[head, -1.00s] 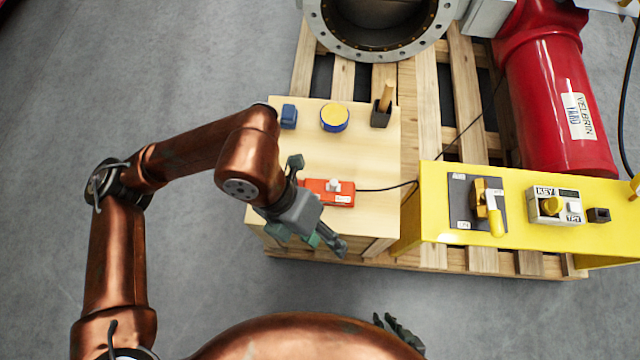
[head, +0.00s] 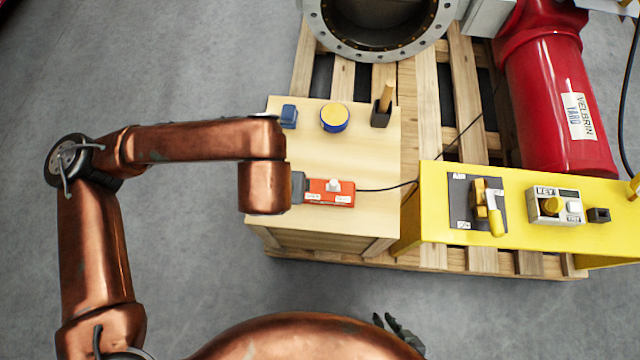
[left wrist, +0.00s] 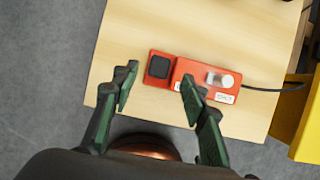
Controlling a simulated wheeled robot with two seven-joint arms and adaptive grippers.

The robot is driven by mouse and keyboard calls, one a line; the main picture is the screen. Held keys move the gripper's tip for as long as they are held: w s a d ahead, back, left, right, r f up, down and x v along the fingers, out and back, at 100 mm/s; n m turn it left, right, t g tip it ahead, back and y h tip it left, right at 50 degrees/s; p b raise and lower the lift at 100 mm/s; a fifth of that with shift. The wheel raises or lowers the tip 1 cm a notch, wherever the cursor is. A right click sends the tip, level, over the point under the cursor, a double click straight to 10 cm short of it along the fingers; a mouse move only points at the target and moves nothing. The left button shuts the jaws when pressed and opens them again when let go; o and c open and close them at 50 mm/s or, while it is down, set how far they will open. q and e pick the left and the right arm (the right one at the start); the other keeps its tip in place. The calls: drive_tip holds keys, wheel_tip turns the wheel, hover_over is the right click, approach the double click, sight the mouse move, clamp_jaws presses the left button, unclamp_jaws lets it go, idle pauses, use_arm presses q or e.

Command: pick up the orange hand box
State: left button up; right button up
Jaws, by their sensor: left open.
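The orange hand box (head: 330,198) lies on the wooden crate top, with a white knob on it and a black cable leaving its right end. In the left wrist view the box (left wrist: 205,92) also shows a black square pad near its left end. My left gripper (left wrist: 158,90) is open and empty above the crate. Its right finger overlaps the front edge of the box in that view; the height gap is unclear. My right gripper (head: 397,330) shows only partly at the bottom, away from the crate.
On the wooden crate (head: 350,155) stand a blue block (head: 288,116), a round blue-and-yellow piece (head: 334,117) and a dark holder with a wooden handle (head: 382,105). A yellow panel stand (head: 520,225) is close on the right. The crate's middle is clear.

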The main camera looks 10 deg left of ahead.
use_arm(q)
drive_tip(key=x, duration=0.5)
drive_tip(key=shift+w+a+f, duration=0.1)
drive_tip(key=shift+w+a, duration=0.05)
clamp_jaws()
idle(0.4)
idle(0.4)
